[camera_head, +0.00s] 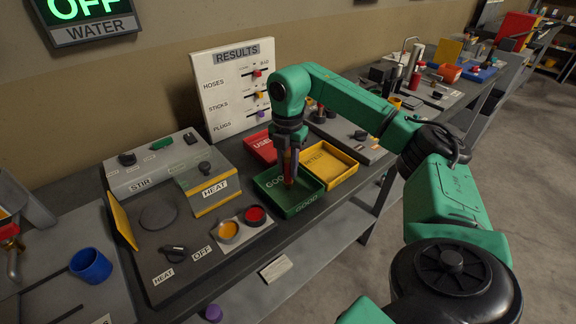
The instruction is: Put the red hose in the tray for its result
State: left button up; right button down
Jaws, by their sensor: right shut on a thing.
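My right gripper (289,172) points down, shut on the red hose (286,160), which is mostly hidden between the dark fingers. The gripper and hose are over the green tray (304,207) marked GOOD. I cannot tell whether the hose touches the tray floor. A red tray (259,148) lettered USED stands behind it, partly hidden by my arm. A yellow tray (346,179) stands to its right, its lettering partly covered. The results board (217,98) stands against the wall with hoses, sticks and plugs rows. Its red hoses slider (257,73) sits towards the right. My left gripper is out of view.
A blue mug (91,265) stands at far left. The floor at right is open.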

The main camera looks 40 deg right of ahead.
aim_at(288, 154)
jog(key=shift+f, duration=0.1)
jog(key=c, duration=0.7)
grip_release()
jog(key=shift+s, duration=0.1)
notch_tip(288, 154, up, 7)
jog(key=shift+r, duration=0.2)
notch_tip(288, 154, up, 5)
jog(key=p, duration=0.3)
jog(key=shift+r, duration=0.1)
jog(key=shift+f, duration=0.2)
